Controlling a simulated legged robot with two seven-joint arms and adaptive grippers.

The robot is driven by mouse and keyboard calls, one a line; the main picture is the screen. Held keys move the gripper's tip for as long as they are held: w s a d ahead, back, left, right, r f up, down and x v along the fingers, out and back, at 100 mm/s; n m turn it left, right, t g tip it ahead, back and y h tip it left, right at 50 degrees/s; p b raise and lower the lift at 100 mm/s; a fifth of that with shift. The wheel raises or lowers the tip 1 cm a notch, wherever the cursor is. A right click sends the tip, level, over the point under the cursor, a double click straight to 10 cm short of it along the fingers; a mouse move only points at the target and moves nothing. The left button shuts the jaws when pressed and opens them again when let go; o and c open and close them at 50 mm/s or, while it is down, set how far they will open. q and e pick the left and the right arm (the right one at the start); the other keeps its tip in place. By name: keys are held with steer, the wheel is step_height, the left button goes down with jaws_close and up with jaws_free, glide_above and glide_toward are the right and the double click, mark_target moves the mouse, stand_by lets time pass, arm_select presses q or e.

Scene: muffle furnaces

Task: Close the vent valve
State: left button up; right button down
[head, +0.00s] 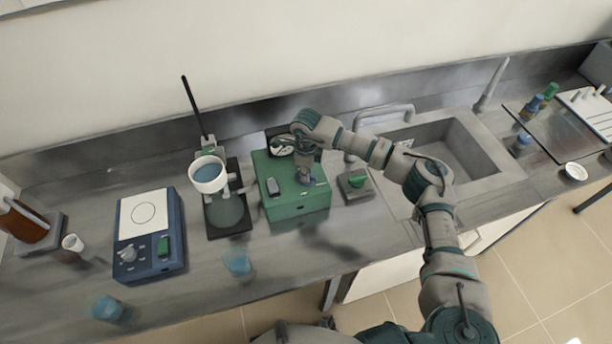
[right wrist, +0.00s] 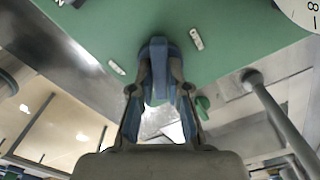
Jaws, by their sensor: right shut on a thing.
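The green box (head: 292,203) stands on the steel counter near the middle of the head view, and its green face (right wrist: 225,60) fills the top of the right wrist view. A blue handle (right wrist: 158,72), which I take to be the vent valve, stands out from that face. My right gripper (right wrist: 160,95) is shut on it, one finger on each side. In the head view my right gripper (head: 305,175) comes down on the box from above, and the hand partly hides the handle. My left gripper is not in view.
A dial gauge (head: 278,146) sits behind the box. A small grey unit with a green knob (head: 357,181) stands right of it, near the sink (head: 455,145). At left are a stand with a white bowl (head: 208,176), a blue hotplate (head: 147,232) and glass beakers (head: 238,263) along the front.

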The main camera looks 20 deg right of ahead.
steer(key=shift+f+n+b, duration=0.25)
steer(key=shift+n+b, duration=0.25)
steer(key=shift+n, duration=0.4)
steer(key=n+b, duration=0.1)
steer(key=n, duration=0.2)
steer(key=shift+b, duration=0.3)
arm_select(q)
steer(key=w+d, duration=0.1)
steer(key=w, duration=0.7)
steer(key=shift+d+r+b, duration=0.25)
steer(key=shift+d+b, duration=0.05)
steer(key=shift+b, duration=0.05)
arm_select(e)
steer(key=shift+r+n, duration=0.15)
steer(key=shift+n, duration=0.75)
steer(key=c, duration=1.1)
jaws_free()
steer(key=shift+c, duration=0.2)
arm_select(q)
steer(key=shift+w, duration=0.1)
arm_select(e)
steer(key=shift+r, duration=0.15)
step_height(320, 180, up, 12)
steer(key=shift+w+f, duration=0.15)
steer(key=shift+f, duration=0.05)
